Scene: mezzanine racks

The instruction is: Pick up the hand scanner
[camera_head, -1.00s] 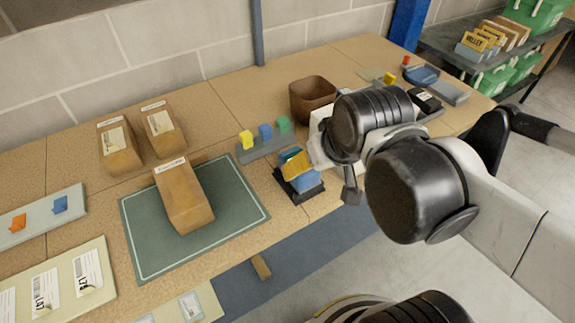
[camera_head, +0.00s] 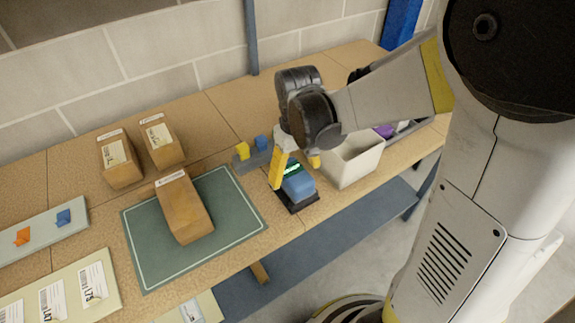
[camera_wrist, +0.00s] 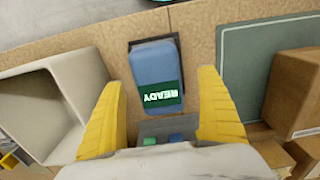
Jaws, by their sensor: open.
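The hand scanner (camera_head: 298,184) is a blue block-shaped device with a dark green screen, standing in a black cradle (camera_head: 301,203) near the table's front edge. In the wrist view the scanner (camera_wrist: 154,72) lies between the fingers and its screen reads READY. My gripper (camera_head: 294,169) is above the scanner with its yellow fingers spread to either side. In the wrist view my gripper (camera_wrist: 162,112) is open, with gaps between both fingers and the scanner. The scanner's far side is hidden in the head view.
A white bin (camera_head: 352,160) stands close on the right. A grey block holder (camera_head: 252,160) with coloured blocks is behind the scanner. A green mat (camera_head: 146,252) with a brown box (camera_head: 184,208) lies to the left. Two more boxes (camera_head: 121,162) stand behind it.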

